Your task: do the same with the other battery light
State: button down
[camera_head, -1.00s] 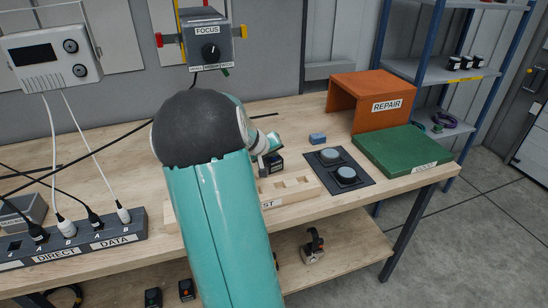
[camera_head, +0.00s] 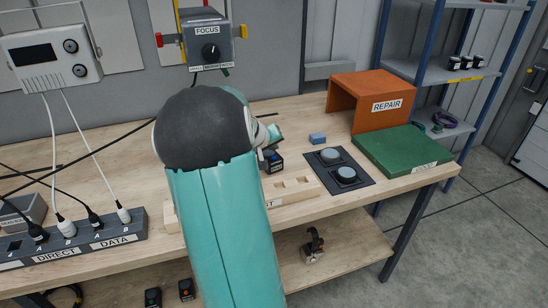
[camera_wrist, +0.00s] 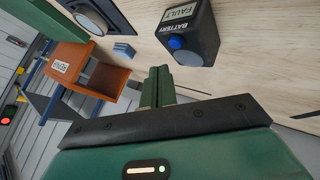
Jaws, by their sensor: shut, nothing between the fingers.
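A dark box-shaped light (camera_head: 273,164) with a blue button stands at the back of the wooden rack (camera_head: 303,192) in the head view. In the wrist view the box (camera_wrist: 203,28) reads BATTERY and FAULT, with a blue button and a pale round face. My gripper (camera_wrist: 160,80) is shut and empty, its fingertips apart from the box, to its lower left in the wrist view. In the head view my arm hides part of the rack and most of my gripper. I cannot tell which other thing is a battery light.
A dark mat (camera_head: 367,181) with two round pale-topped pieces lies right of the rack. A small blue block (camera_head: 317,138), an orange REPAIR box (camera_head: 364,95) and a green tray (camera_head: 405,149) stand beyond. Cables run to a power strip (camera_head: 70,245) at left.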

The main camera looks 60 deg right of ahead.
aim_at(271, 162)
notch_tip(271, 162, up, 4)
jog(key=shift+r, duration=0.1)
dwell(0.4)
dwell(0.4)
jog(key=w+a+r+n+t+y, duration=0.1)
jog(key=w+a+r, duration=0.15)
jog(key=a, duration=0.65)
jog(key=w+a+r+n+t+y, duration=0.1)
jog(key=w+a+t, duration=0.15)
jog(key=a, duration=0.65)
jog(key=w+a+r+n+t+y, duration=0.15)
jog(key=w+a, duration=0.25)
jog(key=a, duration=0.5)
jog(key=s+a+n+y, duration=0.2)
jog(key=s+a, duration=0.3)
jog(key=a, duration=1)
jog(key=s+a+n+t+y, duration=0.1)
jog(key=s+a+n+y, duration=0.2)
jog(key=a, duration=1.1)
jog(key=shift+s+a+r+n+y, duration=0.15)
jog(key=shift+s+a+n+y, duration=0.2)
jog(key=shift+s+n, duration=0.35)
